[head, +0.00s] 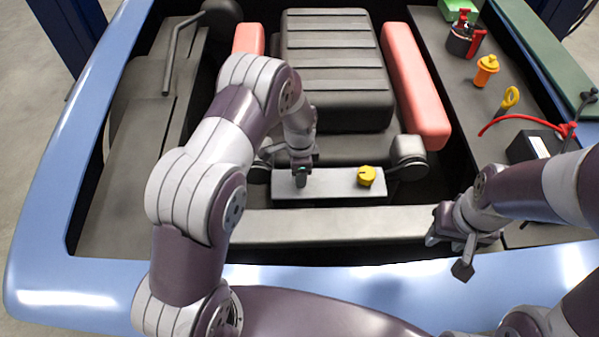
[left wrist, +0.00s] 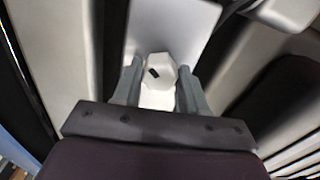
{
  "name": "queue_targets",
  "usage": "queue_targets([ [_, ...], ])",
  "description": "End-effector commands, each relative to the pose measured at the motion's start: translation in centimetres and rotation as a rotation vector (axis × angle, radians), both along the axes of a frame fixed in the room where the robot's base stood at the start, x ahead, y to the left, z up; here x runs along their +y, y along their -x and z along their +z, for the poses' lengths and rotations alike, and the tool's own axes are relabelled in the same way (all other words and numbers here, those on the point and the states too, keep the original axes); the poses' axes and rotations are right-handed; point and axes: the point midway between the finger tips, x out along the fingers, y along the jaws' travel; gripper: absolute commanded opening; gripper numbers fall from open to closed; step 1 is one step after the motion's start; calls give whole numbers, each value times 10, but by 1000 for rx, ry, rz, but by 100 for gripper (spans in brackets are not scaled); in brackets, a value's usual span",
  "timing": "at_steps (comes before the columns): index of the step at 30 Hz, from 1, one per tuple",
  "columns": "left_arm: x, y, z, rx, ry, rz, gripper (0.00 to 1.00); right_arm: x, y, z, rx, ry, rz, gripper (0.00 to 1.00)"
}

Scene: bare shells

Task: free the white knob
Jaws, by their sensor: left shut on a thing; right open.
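The white knob (left wrist: 158,71) shows in the left wrist view, many-sided, with a short dark mark on its face. It sits on a pale grey plate (left wrist: 192,28) between the two fingers of my left gripper, which is shut on it. In the head view my left gripper (head: 301,178) is at the left part of the plate (head: 330,184) and hides the white knob. A yellow knob (head: 366,176) with a dark mark sits on the right part of the plate. My right gripper (head: 462,258) is open and empty over the blue front edge.
A ribbed black cover (head: 337,70) lies behind the plate, between red side blocks (head: 416,85). A grey bar (head: 335,225) runs in front. On the right ledge stand an orange bottle (head: 486,71), a dark pot (head: 464,42), a yellow-ringed dipstick (head: 510,98) and a red cable (head: 520,118).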

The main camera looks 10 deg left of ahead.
Motion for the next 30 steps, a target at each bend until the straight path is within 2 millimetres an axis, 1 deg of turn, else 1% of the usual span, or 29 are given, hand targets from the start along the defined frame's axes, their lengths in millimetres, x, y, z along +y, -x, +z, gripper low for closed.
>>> queue_targets([
  [1,-1,-3,2,-10,1,42,11,0,0,-1,0,0,0,43],
  [9,-1,-4,3,-12,2,295,11,0,0,-4,0,0,0,43],
  [16,-1,-5,4,-12,3,482,11,0,0,-6,0,0,0,43],
  [24,-1,-5,4,-13,4,632,11,0,0,-8,0,0,0,43],
  [30,0,-5,5,-14,5,690,11,0,0,-8,0,0,0,43],
])
